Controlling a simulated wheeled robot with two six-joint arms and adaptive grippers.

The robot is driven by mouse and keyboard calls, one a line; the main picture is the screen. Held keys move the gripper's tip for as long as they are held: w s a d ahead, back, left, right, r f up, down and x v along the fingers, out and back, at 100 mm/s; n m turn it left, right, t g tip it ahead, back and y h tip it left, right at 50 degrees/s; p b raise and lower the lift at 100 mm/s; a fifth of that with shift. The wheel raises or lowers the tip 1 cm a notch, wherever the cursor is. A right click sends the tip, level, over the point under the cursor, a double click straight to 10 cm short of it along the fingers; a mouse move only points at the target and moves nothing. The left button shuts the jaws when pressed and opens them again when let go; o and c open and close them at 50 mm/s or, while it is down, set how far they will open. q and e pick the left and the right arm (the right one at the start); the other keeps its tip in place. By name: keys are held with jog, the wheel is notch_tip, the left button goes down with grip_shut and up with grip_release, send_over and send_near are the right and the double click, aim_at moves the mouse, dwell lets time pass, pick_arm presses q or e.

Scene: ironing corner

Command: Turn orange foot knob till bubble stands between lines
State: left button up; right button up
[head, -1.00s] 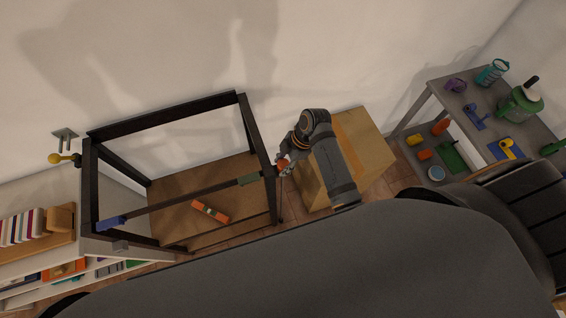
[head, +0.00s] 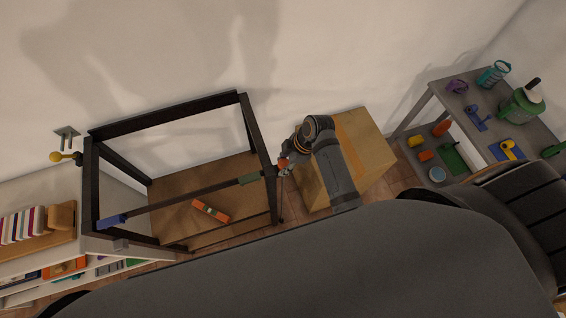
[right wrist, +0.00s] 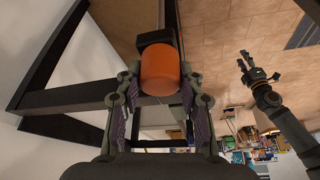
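The orange foot knob (right wrist: 160,72) is large in the right wrist view, at the end of a dark frame leg; in the head view only a small orange spot of it shows. My right gripper (right wrist: 160,68) has one finger on each side of the knob, its tips apparently touching it. An orange level (head: 210,211) lies on the brown board inside the dark frame (head: 165,113). Its pale vial shows, but the bubble and lines are too small to read. My left gripper (right wrist: 246,64) shows in the right wrist view, fingers apart and empty.
A cardboard box (head: 363,150) stands close behind my right arm. A white bookshelf (head: 100,245) is at the left. A yellow knob (head: 62,157) sits by the wall.

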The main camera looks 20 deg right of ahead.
jog(key=o, duration=0.4)
jog(key=shift+d+f, duration=0.15)
jog(key=shift+d, duration=0.15)
jog(key=shift+o, duration=0.2)
jog(key=shift+r, duration=0.2)
jog(key=v, duration=1.1)
jog(key=shift+d+r, duration=0.25)
jog(key=shift+d, duration=0.05)
